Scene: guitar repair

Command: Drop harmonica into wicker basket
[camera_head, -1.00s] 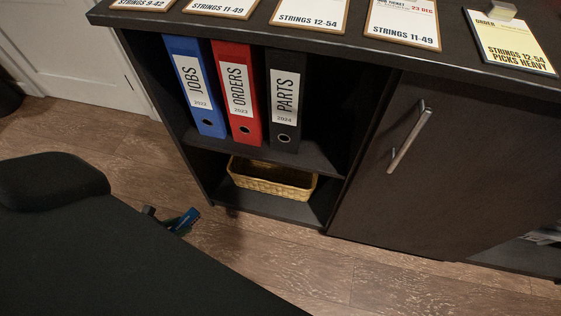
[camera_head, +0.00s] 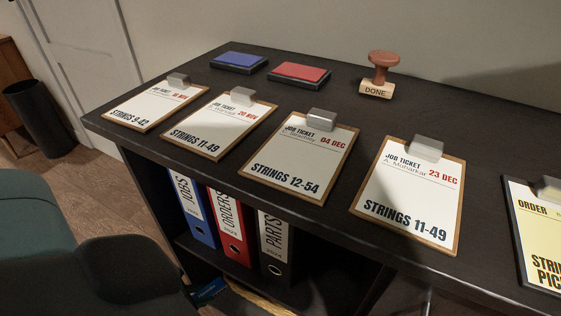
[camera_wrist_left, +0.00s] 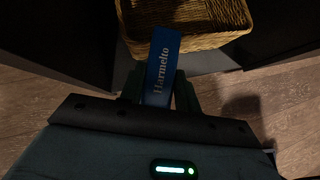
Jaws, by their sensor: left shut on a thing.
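The harmonica (camera_wrist_left: 161,58) is a blue block lettered "Harmelto". My left gripper (camera_wrist_left: 158,92) is shut on it, one dark finger on each side. The wicker basket (camera_wrist_left: 213,40) is tan and woven and sits just beyond the fingertips. In the left wrist view the harmonica's far end overlaps the basket's near wall; I cannot tell its height over the rim. In the head view only a blue bit of the harmonica (camera_head: 209,291) and a strip of the basket (camera_head: 262,304) show at the bottom edge, below the binders. My right gripper is not in view.
The basket is in the lower bay of a dark cabinet (camera_head: 150,160), under a shelf with blue, red and black binders (camera_head: 234,235). Clipboards, ink pads and a stamp (camera_head: 379,75) lie on top. Dark panels (camera_wrist_left: 270,30) flank the basket. A bin (camera_head: 40,118) stands far left.

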